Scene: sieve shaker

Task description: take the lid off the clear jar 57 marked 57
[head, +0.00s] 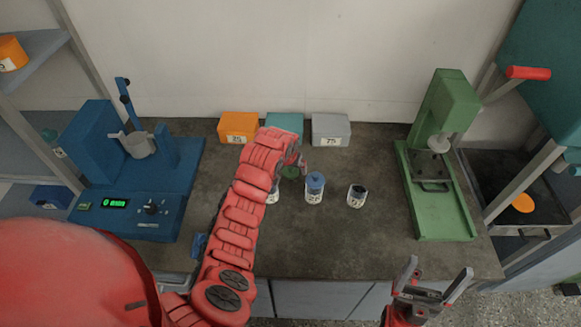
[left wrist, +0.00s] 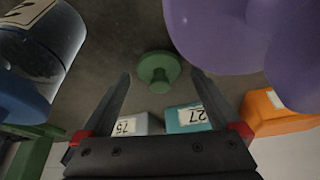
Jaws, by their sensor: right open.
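Three small jars stand on the bench in the head view: a left one (head: 272,196) partly behind my left arm, a middle one with a blue lid (head: 314,188), and a right dark-topped one (head: 356,196). Their labels are too small to read surely, so I cannot tell which is 57. A green knobbed disc, like a lid (left wrist: 158,70), lies on the bench between and beyond my left fingers. My left gripper (left wrist: 165,100) is open and empty. A labelled jar (left wrist: 45,45) is beside it at upper left. My right gripper (head: 437,272) is open and empty, near the bench's front edge.
An orange box (head: 238,125), a teal box (head: 285,122) and a grey box (head: 330,130) stand along the wall. A blue machine (head: 95,140) is left, a green press (head: 440,205) right. Large purple rounded shapes (left wrist: 215,35) crowd the left wrist view's upper right.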

